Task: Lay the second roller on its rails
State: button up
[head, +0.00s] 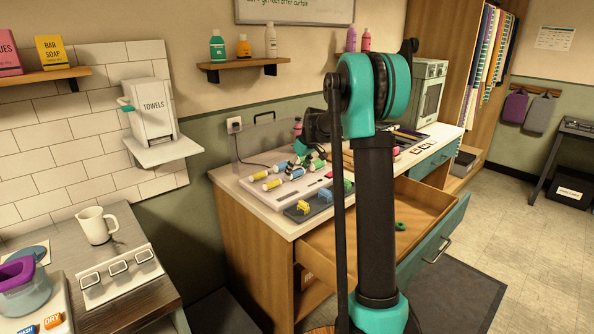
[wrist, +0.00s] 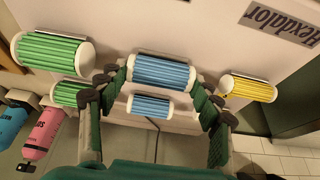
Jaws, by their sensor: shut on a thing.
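In the wrist view my gripper (wrist: 157,84) has its dark fingers at the two ends of a blue roller (wrist: 162,72) with white end caps. It is shut on this roller. A green roller (wrist: 50,51) lies to the left and a yellow roller (wrist: 249,88) to the right, both apart from the fingers. A smaller blue roller shape (wrist: 150,106) and a smaller green one (wrist: 69,94) show below; I cannot tell whether these are reflections. In the head view several coloured rollers (head: 272,183) sit on the bench. My arm partly hides the gripper there, and the rails are not clear.
The wooden bench (head: 228,183) has an open drawer (head: 427,193) at its front, with a green ring (head: 400,226) inside. A dark tray (head: 320,206) with yellow and blue pieces lies near the bench's front edge. A clear upright panel (head: 262,140) stands at the back.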

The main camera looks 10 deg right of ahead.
jog(key=o, duration=1.2)
jog(key=shift+o, duration=1.4)
jog(key=shift+r, duration=0.1)
jog(key=shift+r, duration=3.4)
